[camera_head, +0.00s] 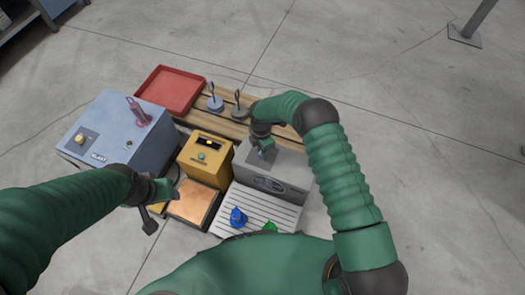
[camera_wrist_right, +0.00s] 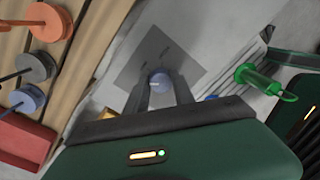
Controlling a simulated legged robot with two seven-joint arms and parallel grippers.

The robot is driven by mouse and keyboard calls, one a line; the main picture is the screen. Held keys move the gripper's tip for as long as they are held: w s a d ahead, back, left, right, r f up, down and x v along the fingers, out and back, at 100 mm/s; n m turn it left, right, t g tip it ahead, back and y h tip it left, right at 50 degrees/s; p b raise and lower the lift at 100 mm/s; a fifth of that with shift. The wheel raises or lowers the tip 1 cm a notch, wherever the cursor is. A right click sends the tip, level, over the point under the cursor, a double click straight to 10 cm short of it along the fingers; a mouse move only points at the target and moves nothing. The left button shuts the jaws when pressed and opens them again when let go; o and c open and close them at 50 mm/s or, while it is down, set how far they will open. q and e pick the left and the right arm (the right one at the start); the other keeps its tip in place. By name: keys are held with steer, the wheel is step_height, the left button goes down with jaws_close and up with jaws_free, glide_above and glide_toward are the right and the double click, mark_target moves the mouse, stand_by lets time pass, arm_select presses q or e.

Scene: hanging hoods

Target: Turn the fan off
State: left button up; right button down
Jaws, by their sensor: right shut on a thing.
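My right gripper (camera_head: 264,149) reaches down onto the top of a grey box (camera_head: 285,160) with a dark oval badge on its front. In the right wrist view a small blue-grey round knob (camera_wrist_right: 160,81) sits on a dark square plate (camera_wrist_right: 165,62), between the fingertips of the right gripper (camera_wrist_right: 160,88). The right gripper is shut on this knob. In the head view the gripper hides the knob. My left gripper (camera_head: 165,203) is open and empty at the left, above the front of the bench. I cannot tell from the look which part is the fan.
A blue-grey box (camera_head: 105,112) with a yellow knob and pink tool stands left. A yellow box (camera_head: 203,168) and copper plate (camera_head: 194,203) stand mid-bench. A red tray (camera_head: 171,91) and ringed weights (camera_head: 215,104) lie behind. A slatted white rack (camera_head: 262,204) holds blue and green pieces in front.

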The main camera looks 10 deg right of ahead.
steer(key=shift+w+d+n, duration=0.1)
steer(key=shift+w+n, duration=0.05)
steer(key=shift+n, duration=1.75)
steer(key=c, duration=1.1)
jaws_free()
steer(key=shift+o, duration=0.2)
step_height(320, 180, up, 17)
steer(key=p, duration=0.6)
steer(key=shift+w+a+f, duration=0.15)
steer(key=shift+w+a, duration=0.15)
steer(key=shift+a, duration=0.05)
